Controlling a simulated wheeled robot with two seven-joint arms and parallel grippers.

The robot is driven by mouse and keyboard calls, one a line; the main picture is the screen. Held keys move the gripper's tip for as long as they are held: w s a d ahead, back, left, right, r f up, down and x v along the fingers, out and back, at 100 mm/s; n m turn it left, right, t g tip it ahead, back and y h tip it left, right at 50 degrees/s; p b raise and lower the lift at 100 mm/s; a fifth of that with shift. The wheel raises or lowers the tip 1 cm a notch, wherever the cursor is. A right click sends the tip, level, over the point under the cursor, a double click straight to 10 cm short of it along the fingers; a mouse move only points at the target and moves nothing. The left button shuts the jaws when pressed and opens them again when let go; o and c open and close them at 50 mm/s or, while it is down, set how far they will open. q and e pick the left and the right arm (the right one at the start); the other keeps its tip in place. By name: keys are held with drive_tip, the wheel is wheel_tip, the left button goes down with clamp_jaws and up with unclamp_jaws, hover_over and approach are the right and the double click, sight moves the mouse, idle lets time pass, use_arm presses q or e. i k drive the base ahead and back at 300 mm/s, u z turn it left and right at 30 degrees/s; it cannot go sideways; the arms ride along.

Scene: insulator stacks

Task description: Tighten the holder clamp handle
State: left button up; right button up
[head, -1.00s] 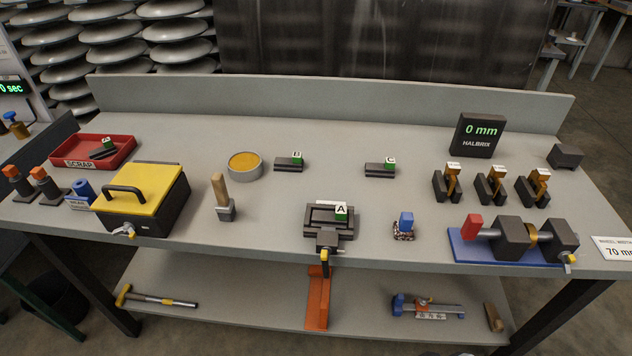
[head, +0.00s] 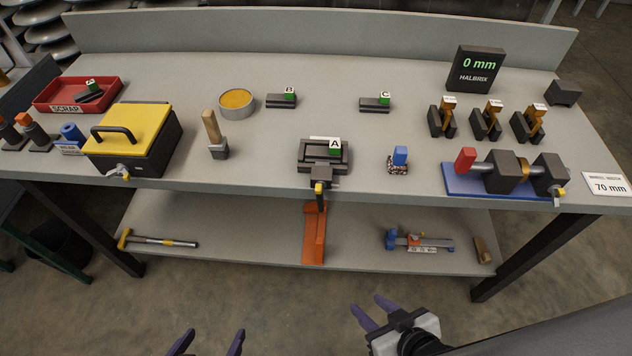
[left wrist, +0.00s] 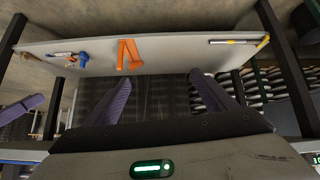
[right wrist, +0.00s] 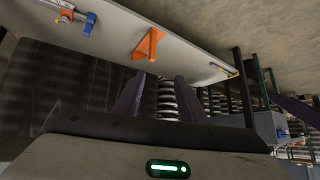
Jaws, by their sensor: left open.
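The holder marked A (head: 310,168) is a dark block at the front edge of the bench, near the middle. Its clamp handle (head: 319,188) has a yellow tip and hangs at the bench edge above an orange bracket (head: 314,235). My left gripper (head: 208,342) is open and empty, low in the head view, well in front of the bench. My right gripper (head: 375,309) is also open and empty, in front of and below the holder. Neither touches anything. In the wrist views, the left fingers (left wrist: 160,90) and right fingers (right wrist: 155,90) are apart; the clamp handle is not clear there.
A yellow-lidded box (head: 130,130) and a wooden-handled tool (head: 213,135) stand left of the holder. A blue-topped piece (head: 399,157) and a blue-based fixture (head: 500,185) are on the right. The lower shelf (head: 265,240) holds tools. Floor in front is clear.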

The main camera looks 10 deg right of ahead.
sight(320, 186)
drive_tip(key=z, duration=2.9)
drive_tip(key=k, duration=0.8)
drive_tip(key=u, duration=1.75)
